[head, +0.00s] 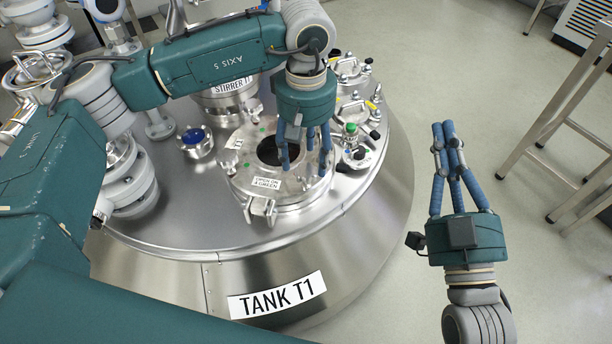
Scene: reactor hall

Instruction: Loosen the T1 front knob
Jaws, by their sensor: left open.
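The round hatch lid of tank T1 (240,190) lies on the tank's steel top, with a dark round sight glass (270,152) in it and a label about opening on green. A metal clamp (260,210) sits at the lid's front edge; I cannot tell for sure whether it carries the T1 front knob. My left gripper (305,165) is open and points down over the right half of the lid. Its fingers hide part of the lid, and I see nothing between them. My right gripper (444,125) hangs empty right of the tank, fingertips close together, over the floor.
A green-topped fitting (351,129) stands right of the lid, and a blue-capped port (196,140) stands left. The stirrer housing (228,100) is behind. A metal frame (545,130) stands at the right. The floor between tank and frame is clear.

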